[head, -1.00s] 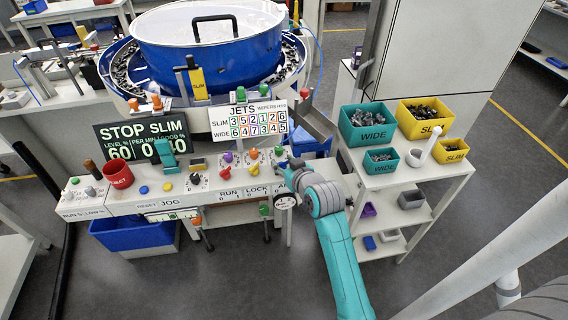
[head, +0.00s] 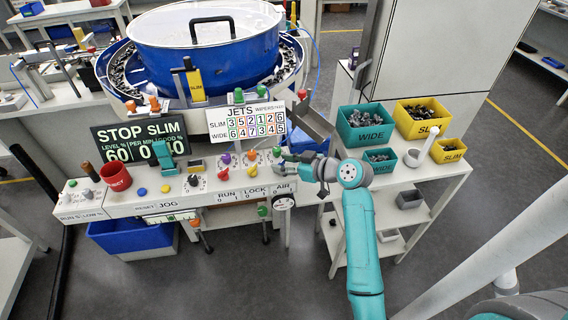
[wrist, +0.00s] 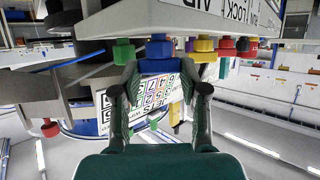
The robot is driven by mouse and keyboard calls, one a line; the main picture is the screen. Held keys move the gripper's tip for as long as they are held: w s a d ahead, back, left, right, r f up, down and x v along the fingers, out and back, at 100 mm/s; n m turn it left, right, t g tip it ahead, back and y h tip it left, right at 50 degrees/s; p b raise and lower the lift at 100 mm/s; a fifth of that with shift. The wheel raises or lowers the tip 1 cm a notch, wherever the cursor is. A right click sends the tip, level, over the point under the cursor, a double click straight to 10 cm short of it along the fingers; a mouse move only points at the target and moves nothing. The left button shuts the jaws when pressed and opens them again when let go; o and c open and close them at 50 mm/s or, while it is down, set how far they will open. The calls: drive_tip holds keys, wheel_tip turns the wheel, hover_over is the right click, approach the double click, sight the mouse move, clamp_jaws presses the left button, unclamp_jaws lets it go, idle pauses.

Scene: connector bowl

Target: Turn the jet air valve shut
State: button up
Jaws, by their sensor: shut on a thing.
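The jet air valve seems to be the blue handle (wrist: 159,48) near the AIR label, at the right end of the control panel (head: 125,207). In the wrist view it stands between my fingertips. My gripper (wrist: 158,76) is shut on this blue handle. In the head view my gripper (head: 284,161) is at the panel's right end, reaching in from the right, and its fingers mostly hide the handle. How far the valve is turned cannot be told.
Coloured knobs, including a purple one (head: 226,158) and a red one (head: 223,174), stand left of my gripper. The JETS board (head: 247,121) rises behind. A shelf cart (head: 420,182) with teal and yellow bins is to the right.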

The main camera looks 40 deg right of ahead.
idle(0.4)
drive_tip(key=o, duration=1.1)
drive_tip(key=shift+o, duration=0.2)
drive_tip(key=v, duration=1.2)
drive_tip(key=shift+d+r, duration=0.1)
